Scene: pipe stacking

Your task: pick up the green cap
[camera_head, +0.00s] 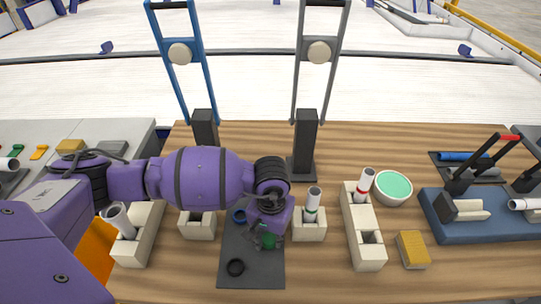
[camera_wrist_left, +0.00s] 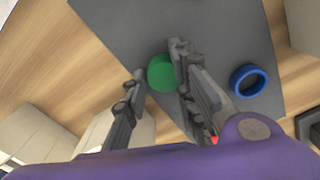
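The green cap (camera_head: 267,241) is on the dark grey mat (camera_head: 235,276) near the table's front, and it also shows in the left wrist view (camera_wrist_left: 161,73). My left gripper (camera_head: 262,232) reaches down over it from above. In the left wrist view, the left gripper's fingers (camera_wrist_left: 157,60) are apart, one on each side of the cap. The right finger overlaps the cap's edge; a narrow gap shows at the left finger. I cannot tell whether either finger touches it. My right gripper is not in view.
Cream blocks, some holding white pipes, stand on both sides, including one (camera_head: 309,229) close right of the gripper. Tall blue and grey tools stand behind. A teal-filled bowl (camera_head: 392,188) is farther right.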

